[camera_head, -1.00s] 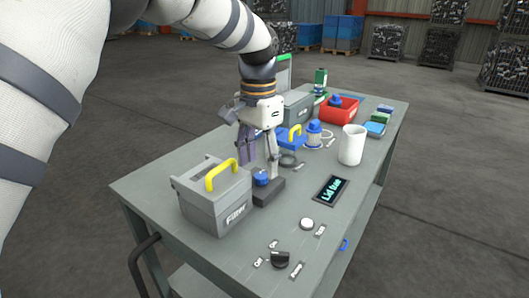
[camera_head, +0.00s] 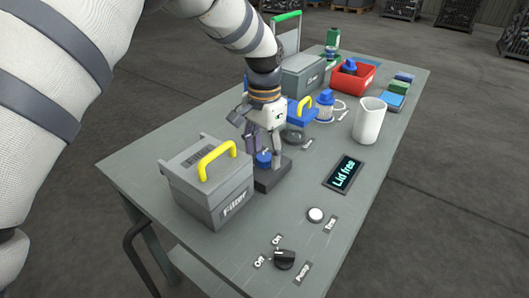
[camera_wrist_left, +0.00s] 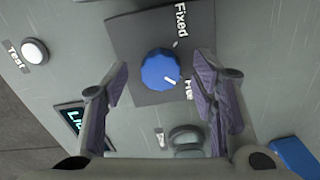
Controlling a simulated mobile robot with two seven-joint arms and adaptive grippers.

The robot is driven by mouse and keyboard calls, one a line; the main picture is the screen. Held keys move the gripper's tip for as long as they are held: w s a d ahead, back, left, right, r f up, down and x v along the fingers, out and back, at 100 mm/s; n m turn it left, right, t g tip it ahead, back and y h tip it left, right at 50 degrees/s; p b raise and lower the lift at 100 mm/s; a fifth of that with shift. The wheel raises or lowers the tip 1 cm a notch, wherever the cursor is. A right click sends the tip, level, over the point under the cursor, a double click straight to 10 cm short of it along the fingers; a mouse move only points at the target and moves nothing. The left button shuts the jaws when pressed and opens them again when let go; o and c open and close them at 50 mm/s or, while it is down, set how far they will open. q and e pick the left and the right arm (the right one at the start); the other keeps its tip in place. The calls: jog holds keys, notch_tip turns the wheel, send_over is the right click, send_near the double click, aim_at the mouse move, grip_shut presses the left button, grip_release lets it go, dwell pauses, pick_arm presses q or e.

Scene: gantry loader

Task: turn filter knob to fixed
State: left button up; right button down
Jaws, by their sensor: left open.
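The blue filter knob (camera_head: 264,159) sits on a dark square base (camera_head: 270,180) beside the grey Filter box (camera_head: 212,190). In the left wrist view the knob (camera_wrist_left: 159,68) has a white pointer mark aimed to the lower right, toward a label partly hidden by a finger. A "Fixed" label (camera_wrist_left: 181,19) is at the base's upper right, away from the mark. My left gripper (camera_head: 263,148) is open above the knob. In the wrist view its fingers (camera_wrist_left: 162,76) stand on either side of the knob with gaps. My right gripper is not in view.
A display (camera_head: 344,174) reads "Lid free". A white test button (camera_head: 315,215) and a black pump knob (camera_head: 284,259) are near the front. A white cup (camera_head: 369,120), blue case (camera_head: 298,117) and red bin (camera_head: 351,78) stand farther back.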

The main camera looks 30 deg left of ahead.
pick_arm(q)
jog(key=shift+f, duration=0.4)
jog(key=shift+c, duration=0.4)
jog(key=c, duration=1.1)
